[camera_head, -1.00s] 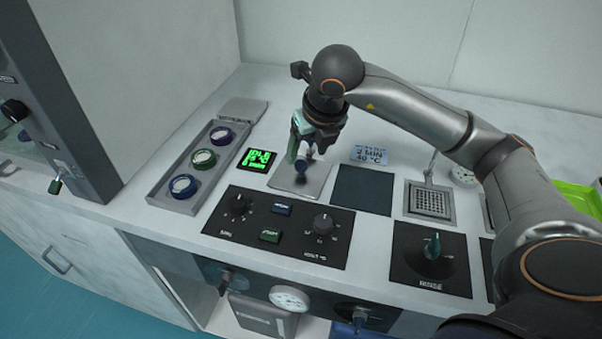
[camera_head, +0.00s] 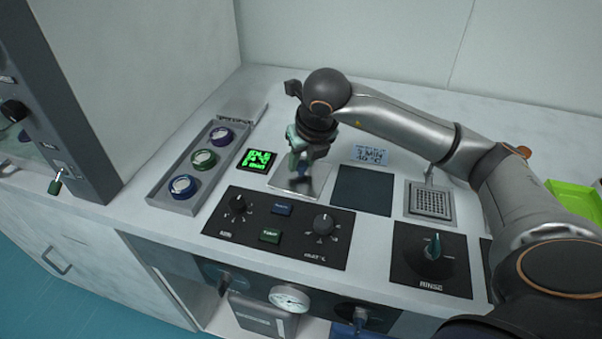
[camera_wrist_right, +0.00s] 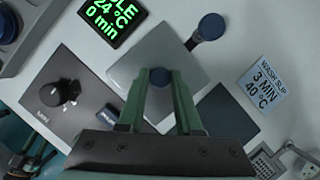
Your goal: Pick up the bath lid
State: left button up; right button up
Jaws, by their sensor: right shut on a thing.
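The bath lid (camera_head: 284,183) is a square metallic plate with a dark blue round knob (camera_wrist_right: 160,77). It sits over the counter between the green display and a dark square panel; it also shows in the right wrist view (camera_wrist_right: 146,52). My right gripper (camera_head: 301,168) is above the lid, its green fingers pointing down. In the right wrist view the fingers (camera_wrist_right: 160,80) are shut on the knob, one on each side. I cannot tell whether the lid is raised.
A second blue-topped knob (camera_wrist_right: 210,27) on a grey stem stands at the lid's far edge. A control panel (camera_head: 268,254) lies in front, a tray of coloured rings (camera_head: 166,192) at left, a dark square (camera_head: 362,191) and a drain grid (camera_head: 431,203) at right.

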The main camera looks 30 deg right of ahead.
grip_shut()
